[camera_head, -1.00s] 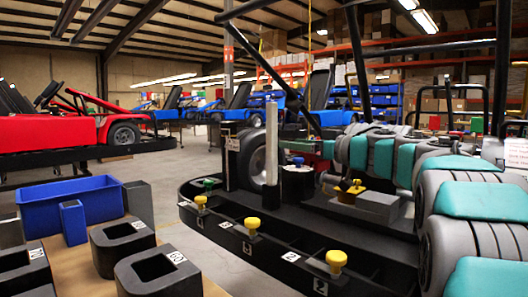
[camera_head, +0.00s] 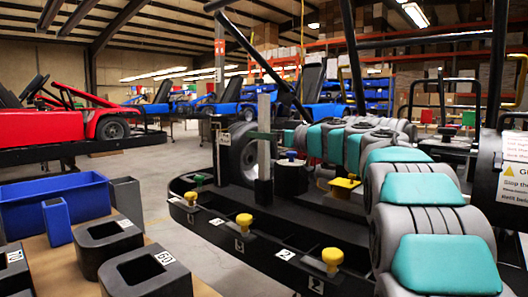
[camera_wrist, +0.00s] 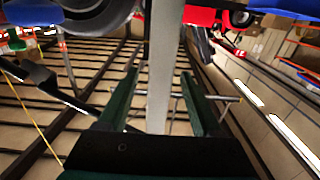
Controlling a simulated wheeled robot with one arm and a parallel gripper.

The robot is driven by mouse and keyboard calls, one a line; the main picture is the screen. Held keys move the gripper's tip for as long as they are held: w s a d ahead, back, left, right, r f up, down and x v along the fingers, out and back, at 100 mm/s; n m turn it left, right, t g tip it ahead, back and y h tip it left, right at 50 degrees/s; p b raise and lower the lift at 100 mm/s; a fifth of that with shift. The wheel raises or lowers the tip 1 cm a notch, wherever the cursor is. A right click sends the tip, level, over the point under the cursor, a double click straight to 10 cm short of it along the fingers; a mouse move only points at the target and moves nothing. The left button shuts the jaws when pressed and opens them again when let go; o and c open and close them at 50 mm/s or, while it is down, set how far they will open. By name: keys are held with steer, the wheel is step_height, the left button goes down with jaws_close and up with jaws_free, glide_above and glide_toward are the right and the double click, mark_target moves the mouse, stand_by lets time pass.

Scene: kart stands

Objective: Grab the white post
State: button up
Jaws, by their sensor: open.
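The white post (camera_head: 264,110) stands upright at the far left part of the black kart frame (camera_head: 232,222). In the head view my gripper (camera_head: 263,135) is a dark green bar across the post's middle, at the end of my teal and grey arm. In the wrist view the post (camera_wrist: 160,60) runs between the two green fingers of my gripper (camera_wrist: 160,72). Gaps show on both sides of the post, so the fingers are open around it and not pressing on it. The post's lower end sits in a dark base.
Yellow knobs (camera_head: 332,259) line the kart's front edge. A black block with a blue cap (camera_head: 291,172) stands just right of the post. A kart wheel (camera_head: 246,155) is behind it. Blue bin (camera_head: 85,203) and black holders (camera_head: 140,279) are on the table at left.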

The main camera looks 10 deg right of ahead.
jaws_close()
stand_by(0.4)
stand_by(0.4)
